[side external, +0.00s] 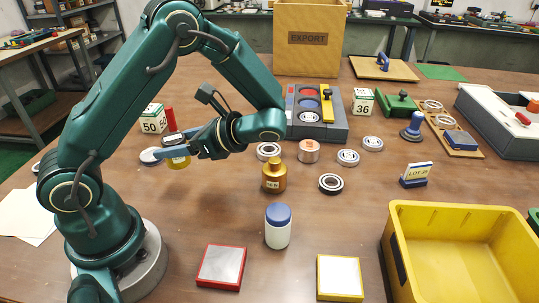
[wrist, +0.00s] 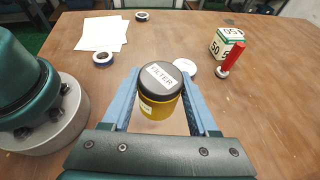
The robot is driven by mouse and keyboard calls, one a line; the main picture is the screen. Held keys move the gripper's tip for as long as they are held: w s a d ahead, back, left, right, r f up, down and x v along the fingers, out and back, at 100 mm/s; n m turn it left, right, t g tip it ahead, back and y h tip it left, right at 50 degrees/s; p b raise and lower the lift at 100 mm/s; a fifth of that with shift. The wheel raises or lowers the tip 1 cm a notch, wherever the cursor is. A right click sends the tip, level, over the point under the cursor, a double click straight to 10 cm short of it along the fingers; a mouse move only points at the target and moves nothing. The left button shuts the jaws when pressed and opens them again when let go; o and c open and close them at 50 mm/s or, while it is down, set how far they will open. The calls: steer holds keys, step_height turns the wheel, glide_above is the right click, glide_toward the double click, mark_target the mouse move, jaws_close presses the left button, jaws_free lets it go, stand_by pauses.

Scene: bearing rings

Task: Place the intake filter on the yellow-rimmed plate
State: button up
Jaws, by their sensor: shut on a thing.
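The intake filter is a yellow can with a black top marked FILTER, clear in the wrist view (wrist: 160,92) and partly hidden by a finger in the side view (side external: 178,163). My gripper (side external: 172,149) is shut on it, with a blue finger on each side. The filter looks upright at the left of the table; its clearance above the wood is hard to tell. The yellow-rimmed plate (side external: 340,278), with a pale square top, lies empty at the front edge, well to the right of my gripper.
A red-rimmed plate (side external: 221,267) lies left of the yellow-rimmed one. A blue-capped white jar (side external: 278,227) and a gold bottle (side external: 274,176) stand between my gripper and the plates. A yellow bin (side external: 462,250) is at the right. A numbered cube (side external: 153,118) stands behind my gripper.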

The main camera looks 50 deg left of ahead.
steer(key=s+d+f+n+g+h, duration=0.1)
steer(key=d+n+g+h, duration=0.5)
steer(key=d+n+h, duration=0.9)
steer(key=w+d+r+n+t+h, duration=0.3)
steer(key=w+d+n+t+h, duration=0.15)
steer(key=w, duration=0.25)
steer(key=w+d+r+n+t+h, duration=0.4)
steer(key=w+n+h, duration=0.1)
steer(key=w, duration=0.1)
glide_above(339, 275)
steer(key=shift+y, duration=0.35)
step_height(339, 275, down, 7)
steer(key=shift+f, duration=0.1)
steer(key=shift+f+n, duration=0.15)
steer(key=shift+n, duration=0.1)
steer(key=shift+f+g, duration=0.25)
steer(key=shift+f, duration=1.65)
steer(key=shift+f, duration=0.1)
